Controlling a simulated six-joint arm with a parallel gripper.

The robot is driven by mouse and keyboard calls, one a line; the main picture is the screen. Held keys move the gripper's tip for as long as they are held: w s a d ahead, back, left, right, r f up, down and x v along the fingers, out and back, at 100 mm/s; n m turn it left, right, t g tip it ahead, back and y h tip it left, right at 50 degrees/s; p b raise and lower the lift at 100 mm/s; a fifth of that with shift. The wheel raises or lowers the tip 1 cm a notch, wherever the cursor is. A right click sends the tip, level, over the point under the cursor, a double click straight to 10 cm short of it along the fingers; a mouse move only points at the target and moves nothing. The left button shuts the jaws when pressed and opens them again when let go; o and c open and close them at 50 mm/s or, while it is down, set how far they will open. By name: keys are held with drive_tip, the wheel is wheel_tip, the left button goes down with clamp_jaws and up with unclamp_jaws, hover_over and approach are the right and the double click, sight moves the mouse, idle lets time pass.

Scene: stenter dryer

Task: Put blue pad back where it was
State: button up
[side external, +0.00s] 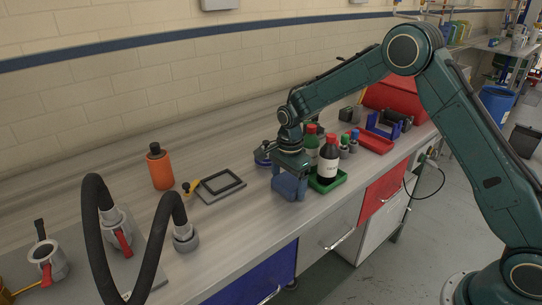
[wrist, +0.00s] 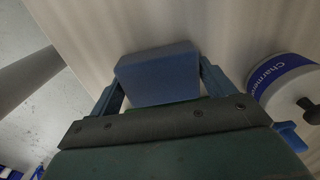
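The blue pad (wrist: 158,76) is a plain block between the two blue fingers of my gripper (wrist: 160,88) in the wrist view. Both fingers lie against its sides, so the gripper looks shut on it. In the side view my gripper (side external: 290,183) points down near the counter's front edge, left of the green tray (side external: 340,181). The pad and the blue fingers merge there, and I cannot tell whether the pad touches the counter (side external: 235,228).
The green tray holds dark bottles (side external: 328,160) close to the gripper's right. A labelled white round container (wrist: 285,85) is near the right finger. A dark square frame (side external: 220,185) and an orange bottle (side external: 160,168) stand left. Black hoses (side external: 95,235) rise at front left.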

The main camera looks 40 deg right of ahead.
sight(288, 181)
drive_tip(key=shift+o, duration=1.3)
wheel_tip(288, 181, up, 12)
drive_tip(key=shift+r, duration=0.2)
